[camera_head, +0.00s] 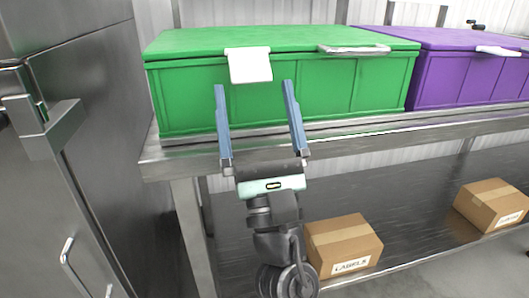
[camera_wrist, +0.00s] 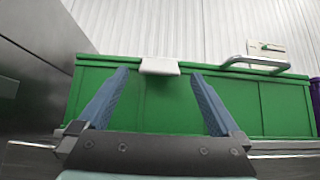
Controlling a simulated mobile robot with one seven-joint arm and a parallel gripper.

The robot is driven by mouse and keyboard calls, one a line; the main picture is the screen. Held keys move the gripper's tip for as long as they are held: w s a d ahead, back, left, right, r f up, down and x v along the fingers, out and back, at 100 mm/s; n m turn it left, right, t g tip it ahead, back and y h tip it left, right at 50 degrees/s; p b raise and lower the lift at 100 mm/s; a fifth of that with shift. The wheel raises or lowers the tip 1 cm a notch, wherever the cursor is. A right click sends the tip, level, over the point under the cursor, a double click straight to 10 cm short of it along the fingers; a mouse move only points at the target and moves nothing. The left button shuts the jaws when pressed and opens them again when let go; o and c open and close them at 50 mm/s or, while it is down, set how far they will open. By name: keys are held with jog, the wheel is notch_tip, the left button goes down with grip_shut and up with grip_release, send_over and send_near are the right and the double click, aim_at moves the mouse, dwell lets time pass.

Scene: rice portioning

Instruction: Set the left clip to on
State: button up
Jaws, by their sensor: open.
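A green box (camera_head: 290,95) with a green lid (camera_head: 270,40) stands on a metal table. A white clip (camera_head: 249,65) sits at the left of its front edge and extends down over the front in the head view. It also shows in the wrist view (camera_wrist: 160,66), at the top edge of the green front. I cannot tell whether it is pressed flat or tilted outward. A silver bar (camera_head: 353,49) is at the right of the same edge. My gripper (camera_head: 254,86) is open and empty, its fingers pointing at the box, with the clip between and just beyond the fingertips in the wrist view.
A purple box (camera_head: 465,75) with a white clip (camera_head: 498,51) stands to the right. A steel cabinet (camera_head: 95,110) with handles is close on the left. Cardboard boxes (camera_head: 342,246) lie on the lower shelf. The table's front edge (camera_head: 350,132) runs below my fingers.

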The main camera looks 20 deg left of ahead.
jog(key=b+v, duration=0.1)
jog(key=v, duration=0.7)
jog(key=shift+s+d+f+b, duration=0.2)
jog(key=shift+f+b, duration=0.1)
jog(key=shift+r, duration=0.1)
jog(key=g+h+p, duration=0.5)
jog(key=g+p, duration=0.3)
jog(key=p, duration=2.3)
send_near(252, 75)
jog(key=p+x, duration=0.1)
jog(key=x, duration=0.8)
